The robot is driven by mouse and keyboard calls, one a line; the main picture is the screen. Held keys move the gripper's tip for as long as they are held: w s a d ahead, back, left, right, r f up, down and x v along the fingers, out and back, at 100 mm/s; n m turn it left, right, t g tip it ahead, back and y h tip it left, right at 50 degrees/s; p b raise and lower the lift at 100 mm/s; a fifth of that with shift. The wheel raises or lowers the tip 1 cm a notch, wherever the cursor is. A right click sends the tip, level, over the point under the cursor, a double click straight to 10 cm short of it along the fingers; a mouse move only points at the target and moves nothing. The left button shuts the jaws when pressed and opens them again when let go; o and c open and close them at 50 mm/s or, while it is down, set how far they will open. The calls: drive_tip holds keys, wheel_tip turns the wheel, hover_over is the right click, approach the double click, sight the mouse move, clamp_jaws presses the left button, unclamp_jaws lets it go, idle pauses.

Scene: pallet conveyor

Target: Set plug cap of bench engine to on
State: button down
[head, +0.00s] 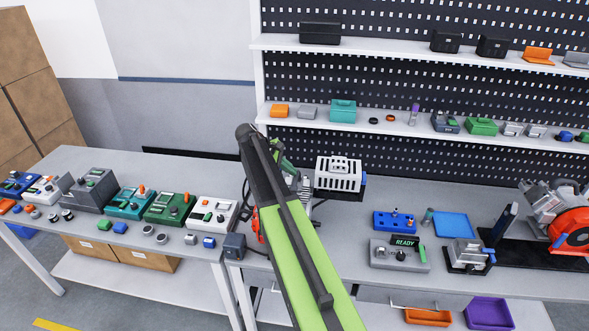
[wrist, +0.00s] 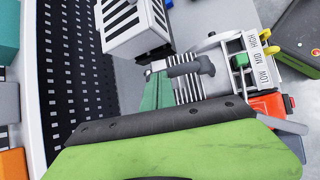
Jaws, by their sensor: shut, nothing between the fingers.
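The bench engine stands on the bench in the head view, largely hidden behind my green and black arm. Its white slotted housing (head: 338,174) shows right of the arm, and it also shows in the wrist view (wrist: 130,24). A dark elbow-shaped piece, apparently the plug cap (wrist: 190,68), lies over the metal fins (wrist: 188,90). I cannot tell whether it is seated.
A grey box reading READY (head: 400,254) and a blue tray (head: 453,225) lie to the right. Several control boxes crowd the left table (head: 90,266). Pegboard shelves rise behind.

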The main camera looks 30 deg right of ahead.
drive_tip(key=p+v, duration=1.1)
drive_tip(key=v, duration=0.2)
drive_tip(key=shift+d+r, duration=0.35)
drive_tip(key=shift+s, duration=0.1)
